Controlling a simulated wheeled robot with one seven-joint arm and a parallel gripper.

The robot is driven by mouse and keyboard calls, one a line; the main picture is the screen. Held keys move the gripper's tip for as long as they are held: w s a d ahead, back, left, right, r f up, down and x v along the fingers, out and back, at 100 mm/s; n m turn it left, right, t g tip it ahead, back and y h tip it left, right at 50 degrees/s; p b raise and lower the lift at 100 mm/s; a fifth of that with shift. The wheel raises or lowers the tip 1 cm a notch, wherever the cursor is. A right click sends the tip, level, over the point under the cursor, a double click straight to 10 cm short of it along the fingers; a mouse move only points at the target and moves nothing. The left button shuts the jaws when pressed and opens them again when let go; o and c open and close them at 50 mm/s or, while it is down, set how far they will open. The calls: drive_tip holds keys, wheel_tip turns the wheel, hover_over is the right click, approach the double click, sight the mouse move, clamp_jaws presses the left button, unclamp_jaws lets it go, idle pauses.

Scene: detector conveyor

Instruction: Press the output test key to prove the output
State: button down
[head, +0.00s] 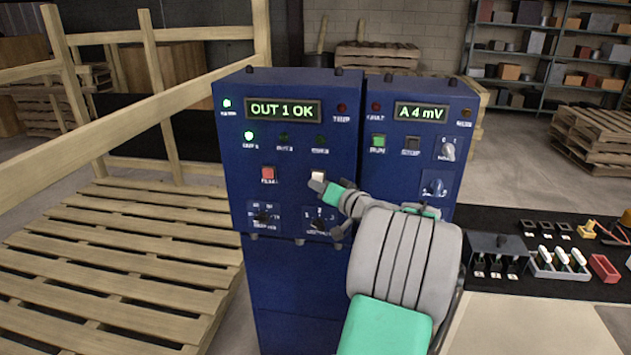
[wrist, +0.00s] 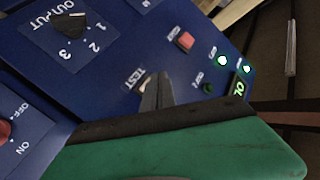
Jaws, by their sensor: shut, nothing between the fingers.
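The white output test key (head: 318,176) is on the left blue cabinet (head: 290,90), to the right of a red key. My gripper (head: 318,186) is shut and empty, its tips at the lower part of the test key; whether they touch it I cannot tell. In the wrist view the closed fingertips (wrist: 157,82) are beside the TEST label, and a small pale part of the test key (wrist: 146,86) shows next to them. The display (head: 284,111) reads "OUT 1 OK". A green lamp (head: 249,135) below it is lit.
The right cabinet's display (head: 421,112) reads "A 4 mV". The output selector knob (head: 318,224) and another knob (head: 264,218) sit below the keys. The red key (head: 268,175) is close by. A bench with several small parts is at the right, a wooden pallet (head: 110,260) at the left.

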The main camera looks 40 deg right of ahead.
drive_tip(key=s+a, duration=0.1)
drive_tip(key=a, duration=0.1)
drive_tip(key=s+a+b, duration=0.1)
drive_tip(key=s+a, duration=0.1)
drive_tip(key=shift+f, duration=0.1)
idle(0.8)
